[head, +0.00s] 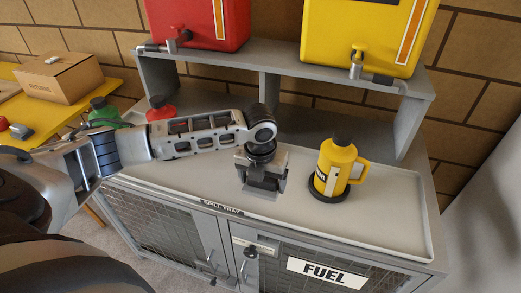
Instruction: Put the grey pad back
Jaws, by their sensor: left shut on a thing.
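My left gripper (262,182) reaches in from the left and points down over the middle of the grey spill tray (392,232). Its jaws are shut on a small grey thing, which looks like the grey pad (267,194). The jaws hide most of it, and I cannot tell whether it touches the tray. To the right, a yellow jug (336,168) stands upright on a round black mat (327,193) on the tray. My right gripper is not in view.
A grey shelf (285,68) behind the tray carries a red container (197,22) and a yellow container (366,36) with taps. A red can (160,108) and a green can (103,110) stand left, partly behind my arm. The tray's right end is clear.

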